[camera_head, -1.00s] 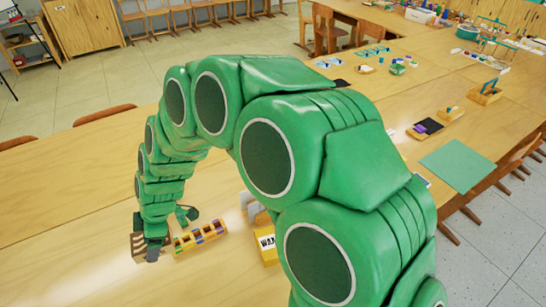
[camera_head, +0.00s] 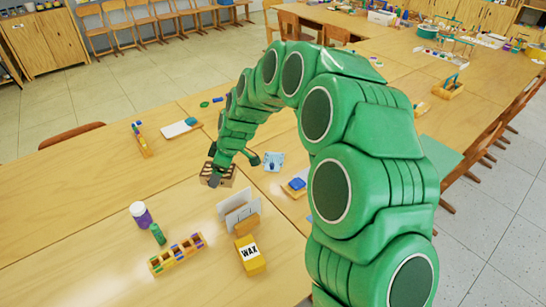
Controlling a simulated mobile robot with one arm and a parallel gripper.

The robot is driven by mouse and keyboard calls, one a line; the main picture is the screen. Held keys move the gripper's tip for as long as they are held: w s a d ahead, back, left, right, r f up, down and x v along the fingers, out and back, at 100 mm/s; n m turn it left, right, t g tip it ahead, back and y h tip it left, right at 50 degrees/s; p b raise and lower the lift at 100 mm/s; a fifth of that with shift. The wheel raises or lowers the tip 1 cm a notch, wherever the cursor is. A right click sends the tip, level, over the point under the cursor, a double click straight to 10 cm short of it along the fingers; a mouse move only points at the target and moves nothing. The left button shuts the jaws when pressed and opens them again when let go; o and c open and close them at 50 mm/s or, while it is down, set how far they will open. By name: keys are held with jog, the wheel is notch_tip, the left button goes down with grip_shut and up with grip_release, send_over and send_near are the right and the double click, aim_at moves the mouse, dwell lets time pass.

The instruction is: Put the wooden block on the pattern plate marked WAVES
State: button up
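My gripper (camera_head: 214,179) is at the end of the green arm, low over the middle of the table. A brown slotted wooden block (camera_head: 226,176) is at its fingertips and appears held; the fingers are small and partly hidden. No plate with a readable WAVES mark shows. A light blue patterned plate (camera_head: 273,161) lies to the right of my gripper, apart from it. Its marking is too small to read.
White upright cards (camera_head: 238,212) in a wooden stand and a yellow WAX box (camera_head: 250,255) stand in front. A white board (camera_head: 180,128) lies behind.

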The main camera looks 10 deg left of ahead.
jog(key=w+d+r+m+t, duration=0.15)
jog(key=w+d+m, duration=0.25)
jog(key=w+d, duration=1.2)
send_over(273, 160)
jog(key=shift+f, duration=5.1)
jog(key=shift+s+d+f+m, duration=0.1)
jog(key=shift+f+m, duration=0.2)
jog(key=shift+f, duration=1.15)
jog(key=shift+f+h, duration=0.3)
jog(key=shift+f, duration=0.3)
jog(key=o, duration=1.1)
